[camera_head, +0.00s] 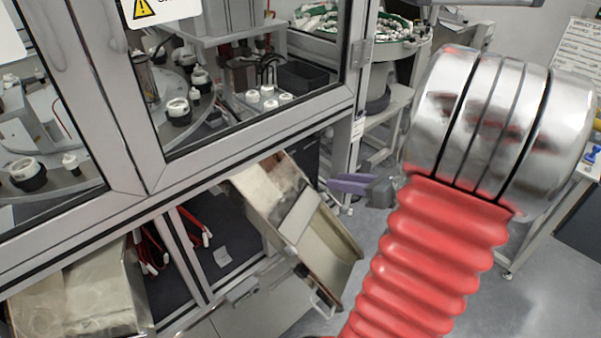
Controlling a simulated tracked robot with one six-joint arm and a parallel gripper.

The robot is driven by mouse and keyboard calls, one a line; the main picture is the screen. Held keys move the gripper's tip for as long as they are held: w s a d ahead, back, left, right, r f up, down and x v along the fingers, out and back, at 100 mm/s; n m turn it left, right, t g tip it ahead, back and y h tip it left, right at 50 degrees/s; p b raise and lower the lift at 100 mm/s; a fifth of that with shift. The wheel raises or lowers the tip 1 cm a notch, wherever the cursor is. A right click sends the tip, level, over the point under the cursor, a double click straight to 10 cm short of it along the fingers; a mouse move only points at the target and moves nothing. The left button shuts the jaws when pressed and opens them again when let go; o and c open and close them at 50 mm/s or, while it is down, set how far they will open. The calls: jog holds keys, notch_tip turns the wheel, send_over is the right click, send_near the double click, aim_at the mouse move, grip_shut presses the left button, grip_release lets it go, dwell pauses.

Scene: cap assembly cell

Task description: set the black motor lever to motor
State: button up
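I cannot pick out the black motor lever in this view; it is hidden, out of frame or too small to tell. My arm, with red bellows and a shiny metal joint, fills the right side. What looks like my gripper (336,184) shows small just left of that joint, with purple fingers pointing left toward the machine. Its fingers look close together, but the gap is too small to judge. I see nothing held in it.
A grey-framed machine cabinet (146,183) with clear panels takes up the left. An open metal chute (338,245) sticks out below it. A round feeder bowl (396,48) stands behind. A table (590,168) is at the right edge. Grey floor (385,218) shows between.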

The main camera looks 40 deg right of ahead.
dwell(0.3)
jog(key=x, duration=1.3)
jog(key=shift+w+f, duration=0.2)
jog(key=shift+w, duration=0.05)
grip_shut()
